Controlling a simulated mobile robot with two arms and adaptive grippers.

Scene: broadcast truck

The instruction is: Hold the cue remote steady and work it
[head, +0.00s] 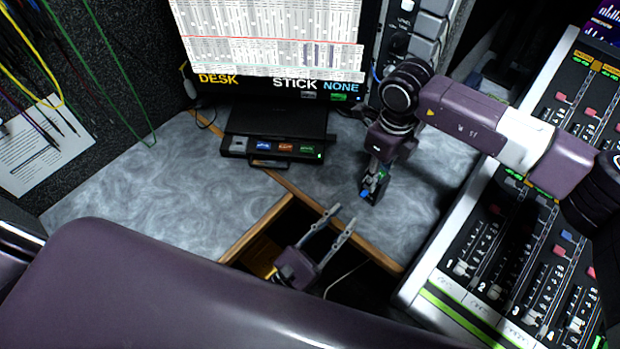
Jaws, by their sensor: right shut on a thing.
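A small dark handheld device (380,192), which I take for the cue remote, is at the right part of the grey desk, with a blue spot at its lower end. My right gripper (373,184) comes down from above and is shut on it. Its fingers hide part of the device, and I cannot tell whether it touches the desk. My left gripper (341,217) is in front of and left of the device, over the dark gap at the desk's edge. Its two fingers are apart, empty, and point up and right, clear of the device.
A black box (272,148) with coloured modules sits on the desk (160,190) below a monitor (270,40) reading DESK, STICK, NONE. A mixing console (490,260) bounds the right side. Cables hang at upper left. The desk's left part is clear.

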